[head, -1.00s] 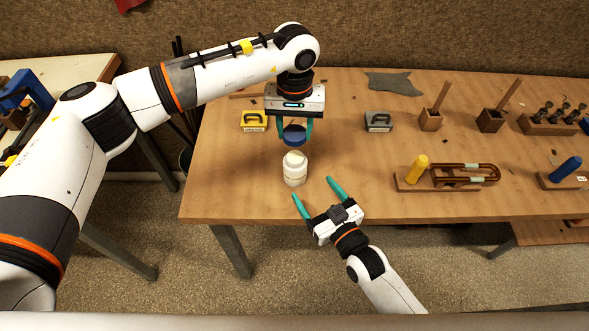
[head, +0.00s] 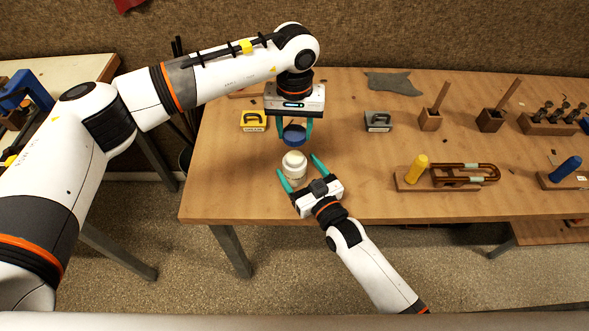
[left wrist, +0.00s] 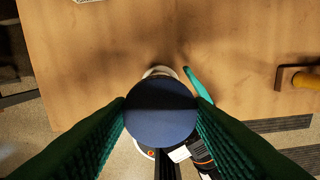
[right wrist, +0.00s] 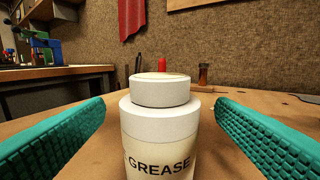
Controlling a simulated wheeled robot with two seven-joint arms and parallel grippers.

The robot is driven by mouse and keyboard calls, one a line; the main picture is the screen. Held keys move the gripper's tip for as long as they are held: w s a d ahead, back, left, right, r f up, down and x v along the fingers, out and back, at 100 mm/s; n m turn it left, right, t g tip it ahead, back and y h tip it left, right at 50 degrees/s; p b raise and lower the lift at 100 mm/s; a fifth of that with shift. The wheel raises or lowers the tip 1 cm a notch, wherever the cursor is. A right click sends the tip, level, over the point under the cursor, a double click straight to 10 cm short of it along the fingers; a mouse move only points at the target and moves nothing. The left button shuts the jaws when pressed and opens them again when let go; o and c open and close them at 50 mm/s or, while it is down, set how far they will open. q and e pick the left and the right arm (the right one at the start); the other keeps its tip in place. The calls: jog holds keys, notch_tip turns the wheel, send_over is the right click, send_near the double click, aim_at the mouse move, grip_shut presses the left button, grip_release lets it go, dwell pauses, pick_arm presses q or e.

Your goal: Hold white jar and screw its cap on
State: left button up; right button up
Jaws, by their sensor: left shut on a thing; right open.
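The white jar (head: 295,164), labelled GREASE in the right wrist view (right wrist: 160,133), stands upright on the wooden bench. Its narrower top carries no blue cap. The round blue cap (head: 294,137) is held flat by my left gripper (head: 295,128), above the bench and just behind the jar in the head view. In the left wrist view the cap (left wrist: 161,113) hides most of the jar, with only its pale rim (left wrist: 158,71) showing. My right gripper (head: 298,168) is open, its teal fingers on either side of the jar, with gaps on both sides in the right wrist view.
A yellow block (head: 254,121) and a grey block (head: 378,121) stand behind on the bench (head: 350,150). A wooden rack with a yellow handle (head: 417,168) and a brown looped piece (head: 465,174) lies to the right. Bench around the jar is clear.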

jog(key=x, duration=0.4)
jog(key=shift+w+a, duration=0.2)
jog(key=shift+w, duration=0.15)
jog(key=c, duration=1.5)
pick_arm(q)
send_over(295, 157)
jog(key=shift+f, duration=2.45)
jog(key=shift+f, duration=0.1)
jog(key=shift+f, duration=0.8)
jog(key=shift+f, duration=0.55)
